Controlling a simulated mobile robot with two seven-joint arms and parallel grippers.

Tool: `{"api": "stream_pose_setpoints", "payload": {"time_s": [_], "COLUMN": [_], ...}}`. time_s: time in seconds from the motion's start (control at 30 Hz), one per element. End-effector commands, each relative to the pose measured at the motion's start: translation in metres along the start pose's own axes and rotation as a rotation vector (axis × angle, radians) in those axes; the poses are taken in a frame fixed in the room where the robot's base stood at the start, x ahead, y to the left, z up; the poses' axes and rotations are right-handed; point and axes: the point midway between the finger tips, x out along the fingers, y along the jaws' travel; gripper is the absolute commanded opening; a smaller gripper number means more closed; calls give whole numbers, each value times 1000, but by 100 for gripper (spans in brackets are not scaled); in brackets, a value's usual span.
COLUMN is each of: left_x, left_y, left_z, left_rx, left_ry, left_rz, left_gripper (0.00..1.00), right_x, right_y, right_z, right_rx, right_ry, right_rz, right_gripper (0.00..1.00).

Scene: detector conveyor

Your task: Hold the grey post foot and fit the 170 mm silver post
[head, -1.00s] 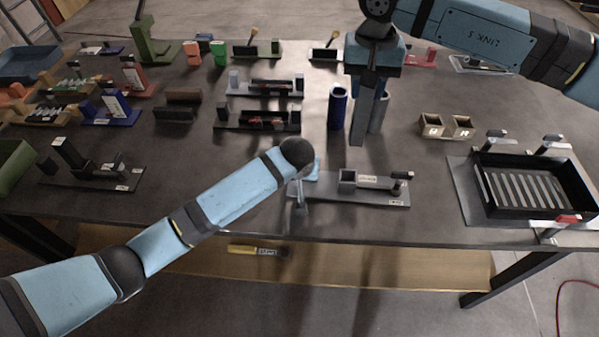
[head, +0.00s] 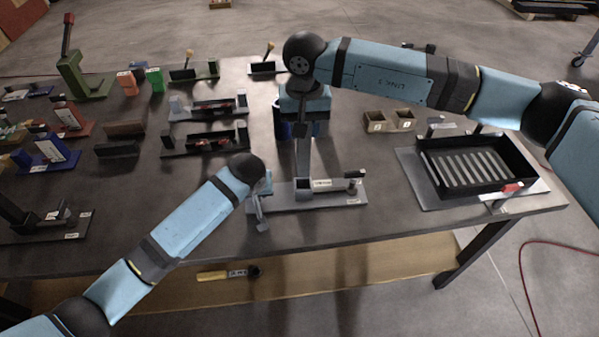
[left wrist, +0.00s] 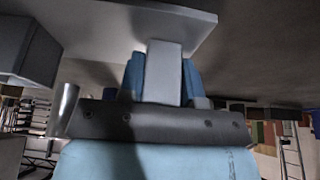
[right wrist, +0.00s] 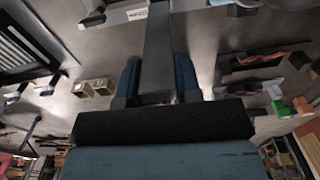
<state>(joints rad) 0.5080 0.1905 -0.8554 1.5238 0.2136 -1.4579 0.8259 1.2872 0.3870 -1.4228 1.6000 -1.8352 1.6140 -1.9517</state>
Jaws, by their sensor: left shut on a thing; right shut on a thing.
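The grey post foot (head: 280,203) lies on the table near its front edge, with a square socket block (head: 303,187) and a small clamp on its right. My left gripper (head: 265,186) is shut on an upright grey part at the foot's left end; the left wrist view (left wrist: 163,78) shows this part between blue fingers. My right gripper (head: 303,118) is shut on the silver post (head: 302,156), which hangs roughly upright with its lower end at the socket mouth. I cannot tell whether the end is inside. The post also shows in the right wrist view (right wrist: 157,50).
Blue and grey tubes stand behind my right gripper, partly hidden. Two small tan bins (head: 388,120) and a black slatted tray (head: 470,165) are on the right. Dark fixtures (head: 205,143) stand at back left.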

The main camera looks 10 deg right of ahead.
Motion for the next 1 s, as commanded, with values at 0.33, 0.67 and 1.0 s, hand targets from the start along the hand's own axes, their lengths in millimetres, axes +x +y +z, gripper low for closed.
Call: {"api": "stream_pose_setpoints", "payload": {"time_s": [0.33, 0.67, 1.0], "left_x": [0, 0, 0], "left_y": [0, 0, 0], "left_z": [0, 0, 0], "left_rx": [0, 0, -1], "left_ry": [0, 0, 0], "left_rz": [0, 0, 0], "left_gripper": [0, 0, 0], "right_x": [52, 84, 87], "right_y": [0, 0, 0], "right_z": [1, 0, 0], "right_rx": [0, -2, -1], "right_ry": [-2, 1, 0], "right_rz": [0, 0, 1], "right_gripper": [0, 0, 45]}}
